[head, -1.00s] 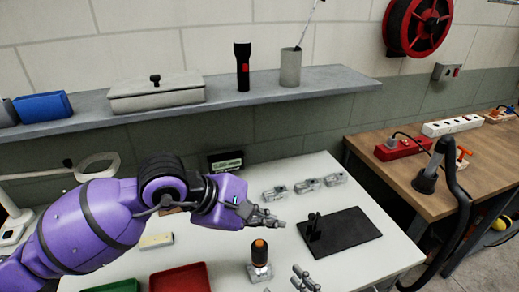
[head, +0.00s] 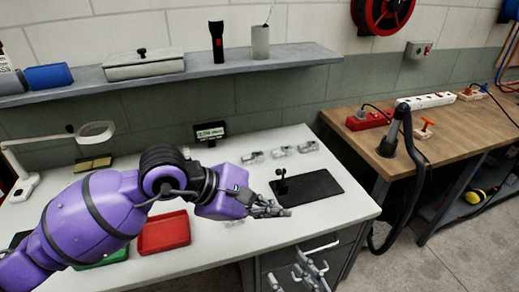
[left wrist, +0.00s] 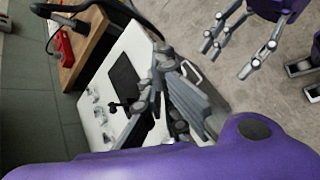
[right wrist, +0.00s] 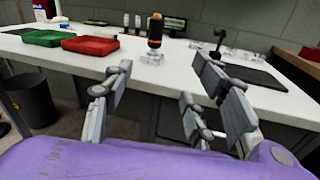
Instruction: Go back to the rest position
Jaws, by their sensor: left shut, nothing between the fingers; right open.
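My left gripper (head: 272,209) is shut and empty, held above the white table (head: 215,262) in the head view. Its closed fingers also show in the left wrist view (left wrist: 168,85). My right gripper (head: 312,275) is lower, in front of the table's front edge, by the drawers. It is open and empty, with its fingers spread in the right wrist view (right wrist: 165,82). In the left wrist view the right hand (left wrist: 238,42) hangs over the floor, apart from the left one.
An orange-topped black tool (right wrist: 155,32) stands on the table, mostly hidden by my left arm in the head view. A black mat (head: 310,188) with a small stand, clear parts (head: 282,152) and a red tray (head: 164,232) lie there. A wooden bench (head: 420,160) stands at right.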

